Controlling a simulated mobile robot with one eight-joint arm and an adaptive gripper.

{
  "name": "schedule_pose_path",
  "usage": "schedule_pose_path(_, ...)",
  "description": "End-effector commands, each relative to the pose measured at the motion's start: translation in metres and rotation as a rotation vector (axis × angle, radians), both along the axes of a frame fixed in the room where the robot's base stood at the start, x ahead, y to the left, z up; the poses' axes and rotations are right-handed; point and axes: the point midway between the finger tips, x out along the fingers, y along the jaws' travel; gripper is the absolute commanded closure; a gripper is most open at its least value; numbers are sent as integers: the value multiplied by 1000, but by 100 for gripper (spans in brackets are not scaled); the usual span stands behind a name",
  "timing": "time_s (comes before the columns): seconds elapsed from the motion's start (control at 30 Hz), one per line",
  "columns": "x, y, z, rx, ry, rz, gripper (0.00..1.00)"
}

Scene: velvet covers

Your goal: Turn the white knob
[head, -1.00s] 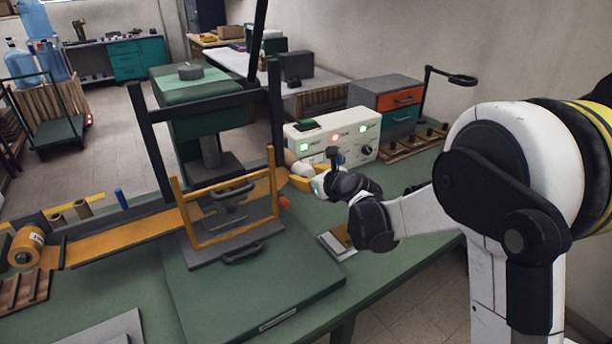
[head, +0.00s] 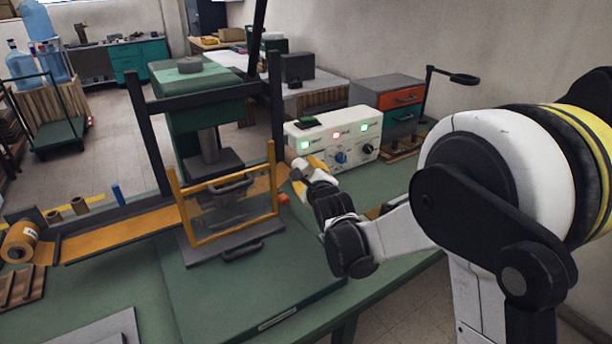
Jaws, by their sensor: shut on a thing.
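A white control box (head: 352,126) stands at the back of the green bench, with lit lamps above a row of knobs. A blue knob (head: 340,158) and a black knob (head: 368,149) show on its front, right of my gripper. My gripper (head: 304,167) is at the left end of the panel, its yellow fingers closed around a small white piece that appears to be the white knob (head: 300,163). The fingers and wrist hide most of it, so its angle cannot be told.
A press with a yellow-framed guard (head: 232,207) stands close left of my gripper. An orange strip (head: 125,232) runs along the bench on the left. A drawer unit (head: 388,98) stands behind right of the box.

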Motion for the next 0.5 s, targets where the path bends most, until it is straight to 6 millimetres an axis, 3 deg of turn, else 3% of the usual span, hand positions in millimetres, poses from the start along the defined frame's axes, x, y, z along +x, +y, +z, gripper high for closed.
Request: schedule_pose_path(0.5, 0, 0, -1, -149, -100, 0, 79)
